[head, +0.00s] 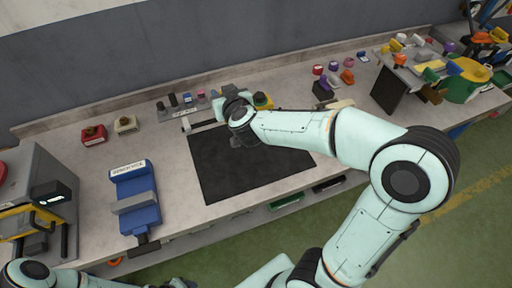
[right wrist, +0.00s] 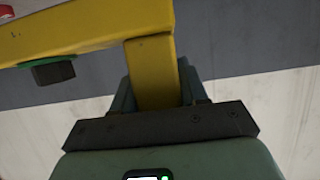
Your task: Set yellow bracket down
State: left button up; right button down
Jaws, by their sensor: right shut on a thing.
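The yellow bracket (right wrist: 95,25) fills the upper part of the right wrist view, with a long bar and a shorter leg running down between my fingers. My right gripper (right wrist: 155,85) is shut on that leg. A dark bolt-like piece with a green collar (right wrist: 52,70) shows under the bar. In the head view my right arm reaches over the dark mat (head: 245,172), and its wrist hides the fingers. I cannot tell there whether the bracket touches anything. My left gripper is out of view; only part of that arm shows at the lower left.
A grey machine (head: 40,190) is at the far left. Several small coloured parts and a crowded turntable (head: 470,88) are at the right. The mat's front is clear.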

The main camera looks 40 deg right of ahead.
jog(key=shift+f, duration=0.45)
pick_arm(q)
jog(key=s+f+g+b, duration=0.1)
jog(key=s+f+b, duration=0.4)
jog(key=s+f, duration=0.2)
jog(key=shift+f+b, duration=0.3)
jog(key=shift+b, duration=0.1)
pick_arm(e)
jog(key=shift+f, duration=9.5)
jog(key=shift+f, duration=0.2)
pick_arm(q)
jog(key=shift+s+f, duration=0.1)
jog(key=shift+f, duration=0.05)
pick_arm(e)
jog(key=c, duration=0.6)
grip_release()
